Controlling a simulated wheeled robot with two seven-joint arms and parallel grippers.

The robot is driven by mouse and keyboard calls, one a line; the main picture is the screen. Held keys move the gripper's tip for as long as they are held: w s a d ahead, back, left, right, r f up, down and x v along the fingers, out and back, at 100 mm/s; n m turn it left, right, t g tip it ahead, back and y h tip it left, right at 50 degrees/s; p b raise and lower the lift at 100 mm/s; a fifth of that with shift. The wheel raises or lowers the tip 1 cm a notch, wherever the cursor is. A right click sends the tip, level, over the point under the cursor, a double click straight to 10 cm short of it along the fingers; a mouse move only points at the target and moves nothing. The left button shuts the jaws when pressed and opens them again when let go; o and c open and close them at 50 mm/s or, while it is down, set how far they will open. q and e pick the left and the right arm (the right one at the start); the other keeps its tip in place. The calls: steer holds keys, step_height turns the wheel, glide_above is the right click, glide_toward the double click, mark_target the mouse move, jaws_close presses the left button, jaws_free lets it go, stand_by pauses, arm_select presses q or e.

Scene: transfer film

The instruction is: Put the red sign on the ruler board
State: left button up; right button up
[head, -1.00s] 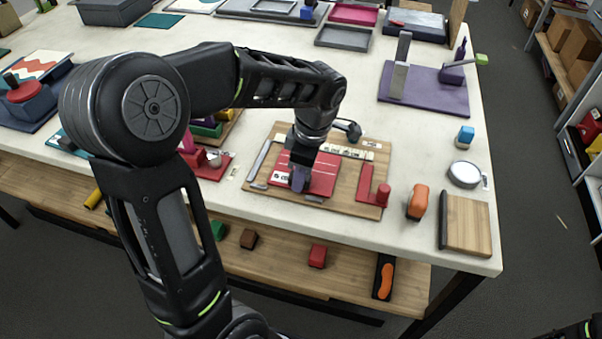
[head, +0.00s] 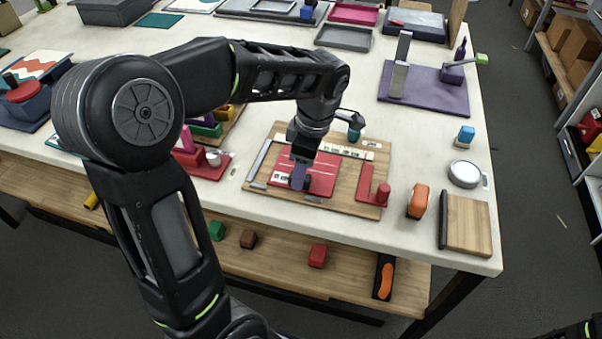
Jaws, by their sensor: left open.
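The red sign (head: 325,164) is a flat red plate with a white label strip near its lower left. It lies on the wooden ruler board (head: 345,201), inside the markings near the front edge of the table. My left gripper (head: 300,181) is open and points down over the sign, hiding part of its middle. A small dark knob-like part shows beside the fingertips. I cannot tell whether the fingers touch it.
A red L-shaped piece with a round knob (head: 383,193) is on the board's right. An orange block (head: 418,201), a round mirror-like disc (head: 464,173) and a small wooden board (head: 467,224) stand further right. A purple stand (head: 430,96) is behind.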

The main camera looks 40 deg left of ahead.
arm_select(q)
steer(key=r, duration=0.4)
steer(key=d+r, duration=0.1)
steer(key=r, duration=0.2)
steer(key=shift+w, duration=0.2)
steer(key=r, duration=0.1)
steer(key=r+p, duration=0.1)
steer(key=shift+d+r+p, duration=0.25)
steer(key=shift+r+p, duration=0.05)
steer(key=shift+r, duration=0.1)
stand_by(1.0)
